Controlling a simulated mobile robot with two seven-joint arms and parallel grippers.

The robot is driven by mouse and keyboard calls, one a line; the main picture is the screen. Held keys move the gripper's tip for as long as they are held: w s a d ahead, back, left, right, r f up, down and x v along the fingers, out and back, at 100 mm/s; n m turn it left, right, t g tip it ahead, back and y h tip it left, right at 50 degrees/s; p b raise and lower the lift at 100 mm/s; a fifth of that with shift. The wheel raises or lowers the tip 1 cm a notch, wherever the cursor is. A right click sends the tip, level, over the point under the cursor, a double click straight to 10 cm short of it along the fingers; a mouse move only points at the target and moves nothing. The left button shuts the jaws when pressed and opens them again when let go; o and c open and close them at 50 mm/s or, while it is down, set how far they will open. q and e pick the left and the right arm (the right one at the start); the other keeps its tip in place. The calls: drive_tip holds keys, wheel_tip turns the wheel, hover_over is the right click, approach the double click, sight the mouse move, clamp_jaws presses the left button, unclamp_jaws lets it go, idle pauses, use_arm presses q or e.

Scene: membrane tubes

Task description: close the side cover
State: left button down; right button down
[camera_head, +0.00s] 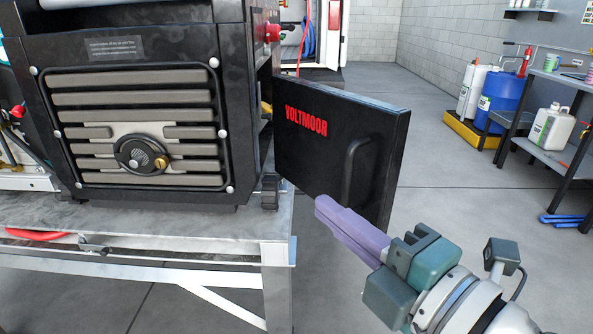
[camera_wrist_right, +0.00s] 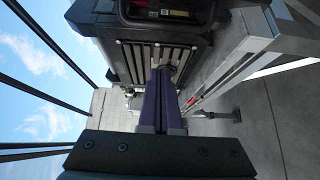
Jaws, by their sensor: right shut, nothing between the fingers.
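The side cover (camera_head: 335,148) is a black panel with red VOLTMOOR lettering and a dark vertical handle (camera_head: 355,170). It stands swung open from the right side of the black machine (camera_head: 140,100). My right gripper (camera_head: 320,203) is shut and empty, its purple fingers pointing up and left near the lower part of the cover. I cannot tell whether it touches the cover. In the right wrist view the closed fingers (camera_wrist_right: 162,85) point at the machine's slatted front (camera_wrist_right: 150,62). My left gripper is not in view.
The machine sits on a grey metal table (camera_head: 150,222) with a front edge and legs. Open floor (camera_head: 450,230) lies to the right. Blue and white containers (camera_head: 505,95) and a shelf (camera_head: 560,150) stand farther back at right.

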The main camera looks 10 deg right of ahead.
sight(354, 200)
drive_tip(key=shift+w+d, duration=1.35)
drive_tip(key=shift+d, duration=0.2)
drive_tip(key=shift+f, duration=0.1)
